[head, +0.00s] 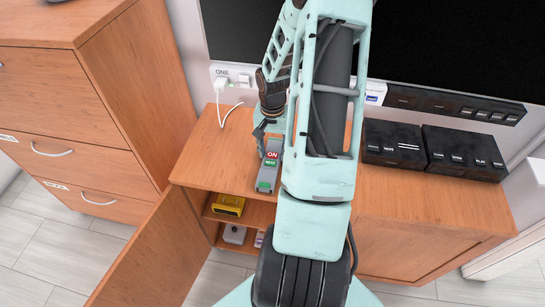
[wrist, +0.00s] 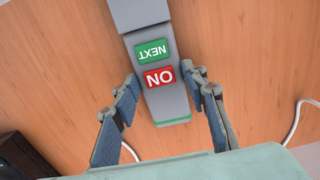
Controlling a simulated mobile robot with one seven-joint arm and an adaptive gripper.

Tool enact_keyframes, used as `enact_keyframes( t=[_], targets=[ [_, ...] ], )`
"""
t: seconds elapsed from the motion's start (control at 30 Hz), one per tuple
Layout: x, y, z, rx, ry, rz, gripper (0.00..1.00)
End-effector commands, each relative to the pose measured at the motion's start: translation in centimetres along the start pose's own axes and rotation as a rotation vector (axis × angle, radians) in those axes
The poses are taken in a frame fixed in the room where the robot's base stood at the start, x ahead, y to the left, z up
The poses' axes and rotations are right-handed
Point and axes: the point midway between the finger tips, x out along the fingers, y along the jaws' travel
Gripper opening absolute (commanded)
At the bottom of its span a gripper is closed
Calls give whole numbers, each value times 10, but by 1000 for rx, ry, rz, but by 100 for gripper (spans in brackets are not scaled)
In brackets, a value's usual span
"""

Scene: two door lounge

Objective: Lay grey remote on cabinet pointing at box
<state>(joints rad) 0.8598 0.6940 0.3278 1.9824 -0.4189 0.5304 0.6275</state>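The grey remote (head: 267,177), with a red ON label and a green NEXT label, lies flat on the wooden cabinet (head: 420,205), near its front edge. It also shows in the wrist view (wrist: 168,98). My gripper (wrist: 166,82) is open, its two fingers on either side of the remote's red-label end. Narrow gaps show between the fingers and the remote. In the head view my arm hides part of the cabinet top. Two black boxes with labelled keys, a left one (head: 393,145) and a right one (head: 464,154), stand to the right; I cannot tell which is meant.
The cabinet's left door (head: 150,248) hangs open, showing a yellow object (head: 228,205) on a shelf. A drawer unit (head: 75,110) stands at the left. A white cable (head: 222,112) runs from a wall socket. The front right cabinet top is clear.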

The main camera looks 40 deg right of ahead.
Motion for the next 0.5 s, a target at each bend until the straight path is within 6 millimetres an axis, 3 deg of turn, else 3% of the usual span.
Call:
enact_keyframes(
  t=[0.27,0.5],
  targets=[
    [0,0,0,0,0,0,8],
    [-2,0,0,0,1,0,8]
  ],
)
